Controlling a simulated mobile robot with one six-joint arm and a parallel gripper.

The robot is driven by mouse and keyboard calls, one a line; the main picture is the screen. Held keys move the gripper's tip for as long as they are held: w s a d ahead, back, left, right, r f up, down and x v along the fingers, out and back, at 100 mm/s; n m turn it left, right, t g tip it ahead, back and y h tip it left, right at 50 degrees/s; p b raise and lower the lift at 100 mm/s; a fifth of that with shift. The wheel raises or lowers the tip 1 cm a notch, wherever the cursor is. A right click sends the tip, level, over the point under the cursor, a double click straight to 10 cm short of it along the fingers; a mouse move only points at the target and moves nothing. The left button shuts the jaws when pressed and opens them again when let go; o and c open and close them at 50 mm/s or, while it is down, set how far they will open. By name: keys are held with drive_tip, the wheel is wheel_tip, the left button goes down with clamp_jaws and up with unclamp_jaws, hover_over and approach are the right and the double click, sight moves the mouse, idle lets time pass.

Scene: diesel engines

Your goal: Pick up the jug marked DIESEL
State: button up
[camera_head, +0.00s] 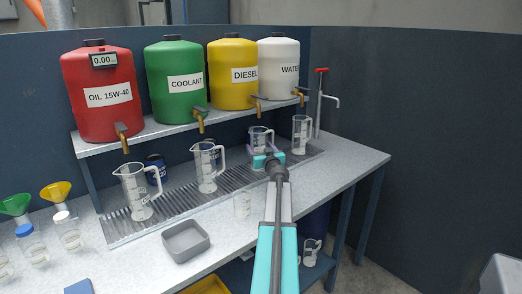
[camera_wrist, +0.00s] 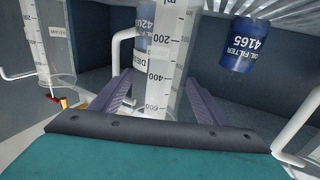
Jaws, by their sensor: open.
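A clear measuring jug with a graduated scale (camera_wrist: 172,50) stands between my gripper's fingers (camera_wrist: 155,80) in the wrist view. A label beside its scale starts with "DIE"; the rest is hidden. Its white handle shows at the left of the jug. In the head view this jug (camera_head: 261,136) is on the slatted drip tray below the yellow DIESEL tank (camera_head: 232,80). My gripper (camera_head: 268,160) is open at the jug, and its fingers straddle it. Whether they touch it I cannot tell. The jug's lower part is partly hidden by my gripper.
Other jugs stand on the tray: two to the left (camera_head: 136,190) (camera_head: 206,167) and one to the right (camera_head: 301,134). A blue oil filter (camera_wrist: 245,45) is near the held space. A grey bin (camera_head: 186,241) and funnel bottles are at the front left. Taps hang above the jugs.

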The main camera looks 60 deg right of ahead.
drive_tip(key=shift+w+d, duration=0.3)
drive_tip(key=shift+w, duration=0.05)
drive_tip(key=p+x, duration=0.2)
drive_tip(key=x, duration=0.3)
drive_tip(key=shift+d, duration=0.2)
idle(0.4)
idle(0.5)
drive_tip(key=c, duration=0.9)
